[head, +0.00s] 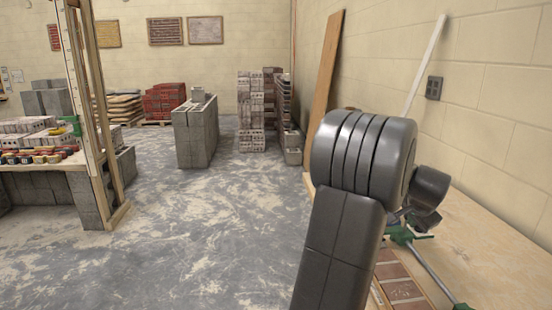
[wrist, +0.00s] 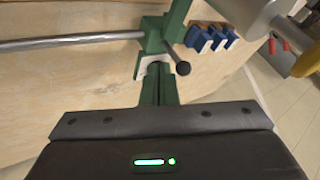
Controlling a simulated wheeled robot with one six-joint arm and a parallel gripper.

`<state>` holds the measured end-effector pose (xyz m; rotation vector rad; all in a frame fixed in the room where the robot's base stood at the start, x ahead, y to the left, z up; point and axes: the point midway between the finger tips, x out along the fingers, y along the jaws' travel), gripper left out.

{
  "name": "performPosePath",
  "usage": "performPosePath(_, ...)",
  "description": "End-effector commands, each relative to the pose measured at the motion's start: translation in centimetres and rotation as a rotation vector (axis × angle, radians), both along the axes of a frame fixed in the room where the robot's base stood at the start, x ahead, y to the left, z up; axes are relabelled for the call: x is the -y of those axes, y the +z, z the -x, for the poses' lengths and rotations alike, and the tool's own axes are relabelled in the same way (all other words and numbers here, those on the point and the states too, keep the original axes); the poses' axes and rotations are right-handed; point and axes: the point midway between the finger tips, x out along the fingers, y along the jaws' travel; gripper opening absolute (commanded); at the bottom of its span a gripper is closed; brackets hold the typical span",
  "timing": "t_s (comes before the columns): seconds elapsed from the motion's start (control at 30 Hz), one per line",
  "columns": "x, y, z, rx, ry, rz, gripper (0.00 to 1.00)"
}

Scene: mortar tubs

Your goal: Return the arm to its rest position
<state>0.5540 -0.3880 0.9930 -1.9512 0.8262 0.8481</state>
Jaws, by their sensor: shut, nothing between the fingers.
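My arm (head: 345,245) rises at the right of the head view, over the near side of a wooden bench. Its dark, rounded joints hide most of what lies behind them. My gripper (wrist: 160,118) shows in the wrist view as a dark body with a green light across the bottom. It is shut and holds nothing; its fingertips are not clearly seen. Just beyond it is a green tool (wrist: 155,50) with a long steel bar and a black ball knob. In the head view the green tool (head: 402,236) lies on the bench, partly behind my arm.
The bench top (head: 490,260) runs along the right wall, with red bricks (head: 400,288) on it. Blue items (wrist: 208,38) stand behind the green tool. A wooden board (head: 326,70) leans on the wall. Grey blocks (head: 196,135) stand ahead; the middle floor is clear.

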Motion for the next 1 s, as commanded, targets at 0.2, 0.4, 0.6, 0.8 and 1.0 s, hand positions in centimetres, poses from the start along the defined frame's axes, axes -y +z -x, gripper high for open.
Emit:
performPosePath(0.2,0.7,-2.7,-1.9,-0.002,0.001,-0.001,0.0)
performPosePath(0.4,1.1,-3.8,-2.8,0.001,0.001,0.0,0.0)
performPosePath(0.6,1.1,-3.9,-2.9,0.001,0.001,0.001,0.0)
performPosePath(0.8,1.1,-3.9,-2.9,0.0,0.002,0.001,0.0)
performPosePath(1.0,0.4,-3.8,-2.5,-0.012,0.015,0.004,0.0)
